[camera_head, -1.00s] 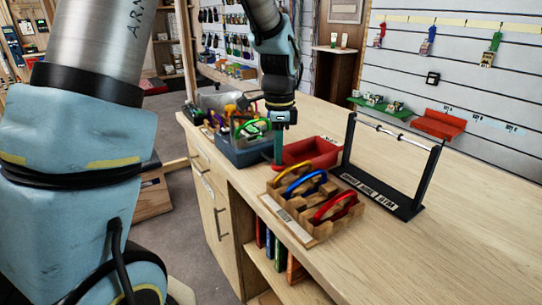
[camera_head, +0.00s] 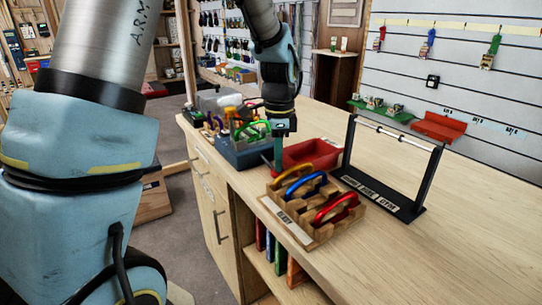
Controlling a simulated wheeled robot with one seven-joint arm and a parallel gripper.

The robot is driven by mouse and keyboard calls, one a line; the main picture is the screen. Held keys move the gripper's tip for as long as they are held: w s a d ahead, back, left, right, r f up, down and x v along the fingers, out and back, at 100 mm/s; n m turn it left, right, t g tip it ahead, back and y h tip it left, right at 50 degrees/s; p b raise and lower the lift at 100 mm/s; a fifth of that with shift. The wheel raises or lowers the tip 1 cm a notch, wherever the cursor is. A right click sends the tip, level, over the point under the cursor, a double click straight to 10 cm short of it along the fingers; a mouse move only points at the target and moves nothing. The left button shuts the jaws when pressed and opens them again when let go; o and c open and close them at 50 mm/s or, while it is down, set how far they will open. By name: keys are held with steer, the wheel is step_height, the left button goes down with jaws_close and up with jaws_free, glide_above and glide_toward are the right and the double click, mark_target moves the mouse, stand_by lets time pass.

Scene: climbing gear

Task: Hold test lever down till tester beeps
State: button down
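My gripper (camera_head: 278,153) points down over the workbench, between the blue-grey bin and the red tray. Its teal fingers overlap each other from this side, so I cannot tell whether they are open or shut. No tester or test lever can be made out for certain. A grey device (camera_head: 213,103) stands at the far end of the bench, small and partly covered by things in front of it. The blue-grey bin (camera_head: 246,157) holds green, orange and yellow gear, left of my gripper.
A red tray (camera_head: 314,151) lies right of my gripper. A wooden sorter (camera_head: 285,204) with yellow, blue and red carabiners stands at the front edge. A black rack (camera_head: 382,190) with a horizontal bar stands to the right. The bench's right side is clear.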

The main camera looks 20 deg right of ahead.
step_height(320, 180, up, 9)
steer(key=p, duration=0.7)
steer(key=shift+r+p, duration=0.2)
steer(key=shift+p, duration=0.1)
steer(key=s+a+n, duration=0.2)
steer(key=a+n, duration=0.8)
steer(key=a, duration=0.3)
steer(key=s+a+f+n+t, duration=0.1)
steer(key=s+a+n, duration=0.2)
steer(key=a+n, duration=0.6)
steer(key=a, duration=0.5)
steer(key=shift+s+f+n+t, duration=0.2)
steer(key=shift+n+t, duration=0.1)
steer(key=shift+n, duration=0.1)
steer(key=shift+w, duration=0.1)
